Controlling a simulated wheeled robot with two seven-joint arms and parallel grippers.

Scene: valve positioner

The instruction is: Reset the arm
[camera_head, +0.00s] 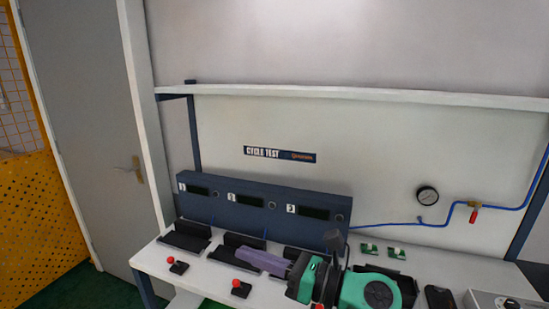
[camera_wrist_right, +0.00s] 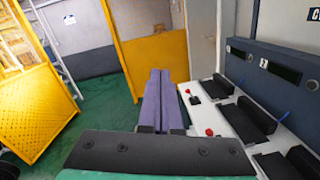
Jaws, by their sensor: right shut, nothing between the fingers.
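My right arm reaches in from the lower right of the head view, its green and black links over the front of the white bench. My right gripper (camera_head: 240,255) has long purple fingers that point left above the bench, near the middle dark holder. In the right wrist view the right gripper (camera_wrist_right: 160,75) shows its two purple fingers pressed side by side, with nothing between them. They point out past the bench's front side, over the green floor. My left gripper is not in view.
The bench (camera_head: 150,258) carries a dark blue panel (camera_head: 262,207) with three numbered displays. Dark holders (camera_head: 185,236) stand before it. Red-knobbed levers (camera_head: 178,266) stand along the front. A gauge (camera_head: 427,195) and blue hose (camera_head: 505,208) with a red-handled valve (camera_head: 473,215) are at right.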

